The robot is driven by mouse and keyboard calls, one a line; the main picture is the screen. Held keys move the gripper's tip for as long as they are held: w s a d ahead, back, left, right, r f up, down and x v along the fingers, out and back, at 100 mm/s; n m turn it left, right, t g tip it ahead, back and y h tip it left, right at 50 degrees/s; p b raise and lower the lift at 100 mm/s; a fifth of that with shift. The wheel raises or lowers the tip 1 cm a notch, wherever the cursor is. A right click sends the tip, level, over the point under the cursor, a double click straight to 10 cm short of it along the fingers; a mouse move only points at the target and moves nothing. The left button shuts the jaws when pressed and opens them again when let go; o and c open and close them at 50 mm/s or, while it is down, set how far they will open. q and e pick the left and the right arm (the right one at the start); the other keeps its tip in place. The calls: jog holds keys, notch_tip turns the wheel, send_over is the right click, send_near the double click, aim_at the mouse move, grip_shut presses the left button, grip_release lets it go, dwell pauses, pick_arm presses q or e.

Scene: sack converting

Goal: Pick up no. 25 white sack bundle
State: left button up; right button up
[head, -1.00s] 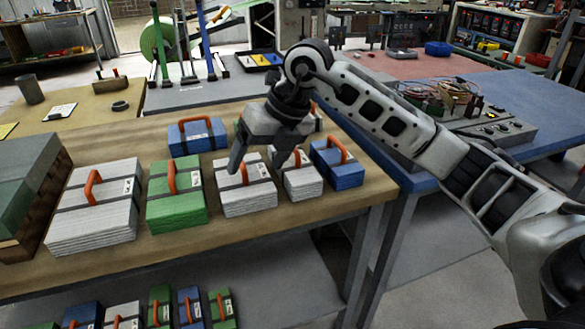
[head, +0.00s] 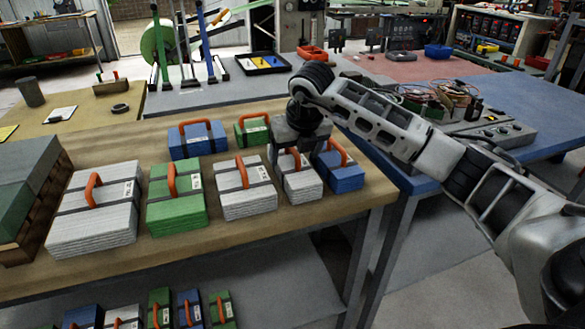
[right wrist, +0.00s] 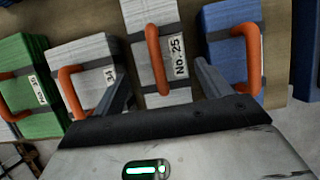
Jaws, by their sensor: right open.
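The no. 25 white sack bundle (head: 303,188) lies on the wooden bench between a larger white bundle and a blue one. Its label "No. 25" and orange handle (right wrist: 154,60) show in the right wrist view. My right gripper (head: 300,150) is over this bundle, pointing down, open and empty. In the right wrist view its two fingers stand apart on either side of the no. 25 bundle (right wrist: 182,18), with the handle between them. Whether they touch the bundle I cannot tell. My left gripper is not in view.
The larger white bundle (head: 249,203) is close on the left and the blue bundle (head: 346,180) close on the right. A small green bundle (head: 254,133) lies behind. More bundles fill the bench to the left. The bench's front edge is close.

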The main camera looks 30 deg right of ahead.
aim_at(293, 162)
jog(key=shift+p+x, duration=0.3)
jog(key=shift+x, duration=2.1)
jog(key=c, duration=0.8)
jog(key=shift+d+r, duration=0.1)
jog(key=shift+r, duration=0.05)
